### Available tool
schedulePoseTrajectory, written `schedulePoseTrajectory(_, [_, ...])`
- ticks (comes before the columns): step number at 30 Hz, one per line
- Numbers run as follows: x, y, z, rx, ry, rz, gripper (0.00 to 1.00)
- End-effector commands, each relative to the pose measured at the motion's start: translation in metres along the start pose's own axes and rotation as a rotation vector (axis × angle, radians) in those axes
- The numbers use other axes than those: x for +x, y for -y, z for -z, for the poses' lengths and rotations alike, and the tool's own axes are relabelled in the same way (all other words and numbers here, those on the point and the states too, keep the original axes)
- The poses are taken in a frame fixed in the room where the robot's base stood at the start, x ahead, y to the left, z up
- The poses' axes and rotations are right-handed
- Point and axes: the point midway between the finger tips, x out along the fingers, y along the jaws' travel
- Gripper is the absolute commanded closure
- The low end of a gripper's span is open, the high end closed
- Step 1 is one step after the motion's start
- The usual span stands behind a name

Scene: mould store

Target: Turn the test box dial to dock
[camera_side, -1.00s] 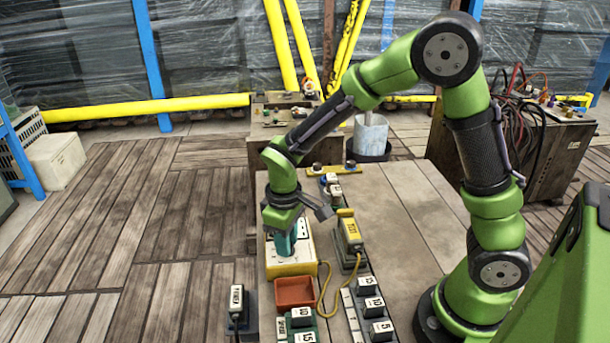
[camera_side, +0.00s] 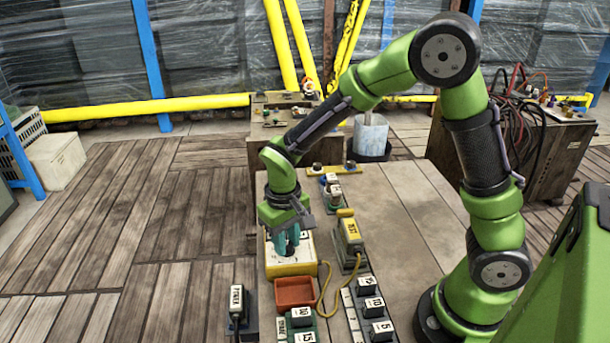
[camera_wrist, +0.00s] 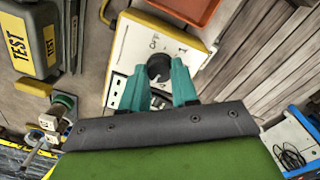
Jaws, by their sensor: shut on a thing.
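The test box (camera_side: 292,268) is a yellow case with a white top panel, on the bench under my gripper in the side view. In the wrist view its white face (camera_wrist: 138,50) carries a round black dial (camera_wrist: 158,68), printed marks and a row of sockets at the lower left. My gripper (camera_wrist: 160,82) has teal fingers on either side of the dial and is shut on it. In the side view my gripper (camera_side: 286,246) hides most of the dial. The word "OFF" seems to show near the dial; the other labels and the dial's pointer are too small to read surely.
A grey TEST unit (camera_side: 352,238) with a yellow label and cable stands right of the box. An orange-red tray (camera_side: 295,291) sits in front. The bench's right part is clear.

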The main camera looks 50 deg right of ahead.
Motion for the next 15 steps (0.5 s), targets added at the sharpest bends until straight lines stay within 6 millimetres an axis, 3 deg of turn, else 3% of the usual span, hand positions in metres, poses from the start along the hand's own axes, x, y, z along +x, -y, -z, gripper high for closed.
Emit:
schedulePoseTrajectory(7, [-0.0008,0.0001,0.0,0.003,0.0,0.002,1.0])
schedulePoseTrajectory(8, [-0.0009,0.0001,0.0,0.003,0.0,0.002,0.68])
schedulePoseTrajectory(12, [-0.0007,0.0001,0.0001,0.002,-0.001,0.001,0.46])
schedulePoseTrajectory(15, [-0.0005,0.0001,0.0001,0.001,0.0,0.001,0.45])
